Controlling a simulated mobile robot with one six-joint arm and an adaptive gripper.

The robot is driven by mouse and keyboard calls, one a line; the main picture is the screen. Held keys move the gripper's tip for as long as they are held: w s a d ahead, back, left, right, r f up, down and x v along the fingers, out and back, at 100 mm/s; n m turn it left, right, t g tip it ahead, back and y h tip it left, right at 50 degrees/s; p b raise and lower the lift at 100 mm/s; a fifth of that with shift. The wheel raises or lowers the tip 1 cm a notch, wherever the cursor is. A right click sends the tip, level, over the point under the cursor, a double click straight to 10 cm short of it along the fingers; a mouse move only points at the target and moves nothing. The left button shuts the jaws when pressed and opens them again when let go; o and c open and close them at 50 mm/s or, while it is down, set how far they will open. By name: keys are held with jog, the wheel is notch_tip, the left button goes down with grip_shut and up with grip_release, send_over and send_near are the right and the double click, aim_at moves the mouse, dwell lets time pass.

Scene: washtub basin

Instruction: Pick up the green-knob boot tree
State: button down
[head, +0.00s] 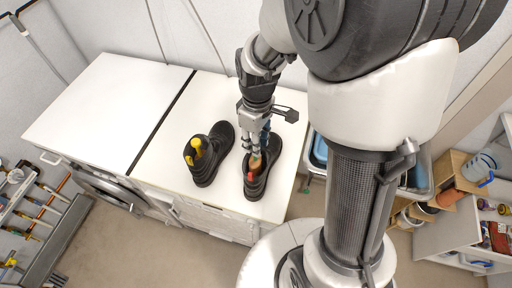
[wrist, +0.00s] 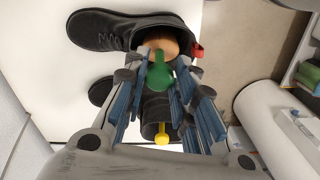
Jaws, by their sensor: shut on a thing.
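The green-knob boot tree stands in the right-hand black boot (head: 258,185) on the white top. Its green knob (wrist: 160,75) and tan wooden body (wrist: 165,46) show in the wrist view, at the boot's opening. A red tab (wrist: 197,51) is on that boot's rim. My gripper (head: 256,150) is over this boot, pointing down. In the wrist view my gripper (wrist: 168,82) has its blue-padded fingers shut on the green knob. The tree's lower part is hidden inside the boot.
A second black boot (head: 208,168) stands just to the left, with a yellow piece (head: 196,147) in its opening. The white top (head: 105,105) is clear farther left. A basin with blue (head: 320,150) lies to the right, and shelves (head: 470,220) stand farther right.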

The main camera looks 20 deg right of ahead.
notch_tip(320, 180, up, 14)
jog(key=p, duration=0.2)
jog(key=shift+f, duration=0.2)
dwell(0.4)
